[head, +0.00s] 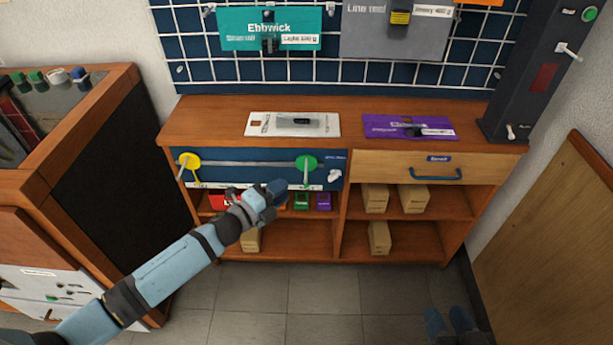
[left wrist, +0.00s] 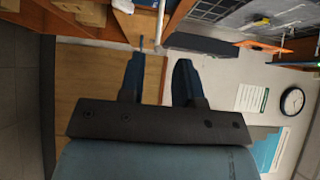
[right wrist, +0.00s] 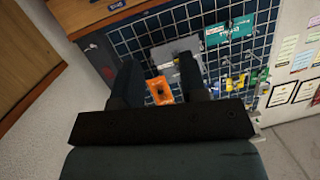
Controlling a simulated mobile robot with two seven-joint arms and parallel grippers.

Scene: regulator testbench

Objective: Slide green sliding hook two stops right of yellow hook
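The green hook (head: 306,164) hangs on a grey horizontal rail (head: 245,163) across a blue panel, near the rail's right end. The yellow hook (head: 188,162) is on the same rail near its left end, well apart from the green one. My left gripper (head: 275,190) is in front of the panel, below and left of the green hook. Its fingers stand apart and empty in the left wrist view (left wrist: 160,78). My right gripper (head: 450,320) is low at the right, in front of the floor. In the right wrist view (right wrist: 160,82) its fingers are apart and empty.
A white knob (head: 334,176) sits right of the green hook. A drawer with a blue handle (head: 436,175) is farther right. Shelves below hold cardboard boxes (head: 375,197) and small coloured bins (head: 322,201). Two cards lie on the bench top (head: 350,130).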

